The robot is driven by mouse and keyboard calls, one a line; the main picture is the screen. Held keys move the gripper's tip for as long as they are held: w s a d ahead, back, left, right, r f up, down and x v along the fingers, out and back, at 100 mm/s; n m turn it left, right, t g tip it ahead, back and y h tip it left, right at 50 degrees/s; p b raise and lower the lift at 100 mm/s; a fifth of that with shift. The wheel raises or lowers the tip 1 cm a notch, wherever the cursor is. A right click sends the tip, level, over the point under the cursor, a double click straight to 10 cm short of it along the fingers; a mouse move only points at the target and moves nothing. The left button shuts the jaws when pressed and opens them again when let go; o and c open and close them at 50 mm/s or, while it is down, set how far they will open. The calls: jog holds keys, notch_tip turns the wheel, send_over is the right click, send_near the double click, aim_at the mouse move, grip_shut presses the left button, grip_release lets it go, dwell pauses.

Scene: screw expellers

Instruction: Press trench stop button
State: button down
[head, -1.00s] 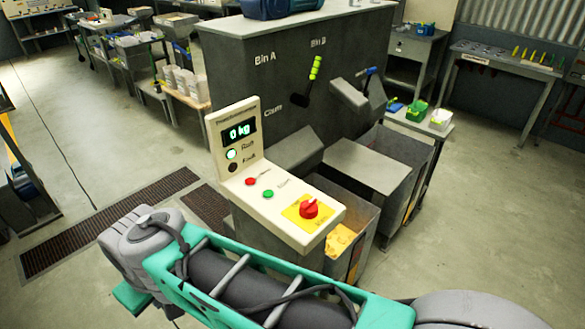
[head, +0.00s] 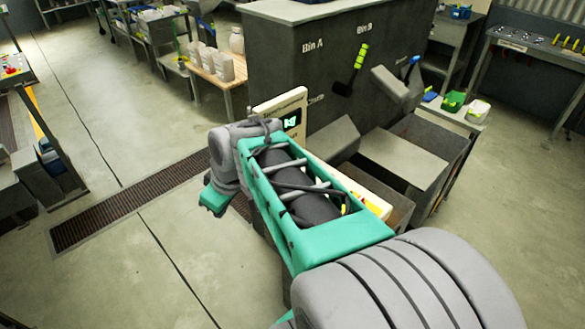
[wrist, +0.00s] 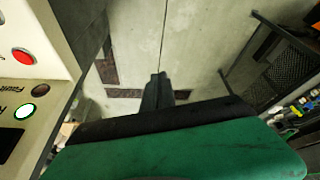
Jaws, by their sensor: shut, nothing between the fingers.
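The cream control panel (head: 279,107) stands in front of the dark bin housing. My arm hides most of it in the head view, including its buttons. In the wrist view the panel (wrist: 48,48) fills the left edge, with a red button (wrist: 22,57), a dark Fault lamp (wrist: 40,90) and a lit green lamp (wrist: 25,111). My gripper (wrist: 157,80) is shut and empty, to the right of the red button and apart from it. Its fingers point toward the floor side of the view. No trench label is readable.
Grey bins (head: 405,160) stand right of the panel. A floor grating (head: 130,200) runs left of my arm. Another console (head: 14,68) with red buttons stands at the far left. Open concrete floor (head: 110,270) lies between. A dark mesh-topped stand (wrist: 275,65) shows at right in the wrist view.

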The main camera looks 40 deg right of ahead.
jog(key=w+d+r+n+t+p, duration=0.1)
jog(key=d+r+n+t+p, duration=0.1)
jog(key=d, duration=1.1)
jog(key=w+d+r+n+t+y+p, duration=0.1)
jog(key=d+n, duration=0.4)
jog(key=d, duration=0.7)
notch_tip(320, 180, up, 2)
jog(key=shift+d+r+n+t+p, duration=0.15)
jog(key=shift+d+n+t+p, duration=0.2)
jog(key=shift+t+p, duration=0.65)
notch_tip(320, 180, down, 8)
jog(key=b, duration=0.3)
jog(key=shift+b, duration=0.35)
jog(key=shift+f+b, duration=0.4)
jog(key=shift+b, duration=0.05)
jog(key=shift+f+b, duration=0.5)
jog(key=shift+b, duration=0.3)
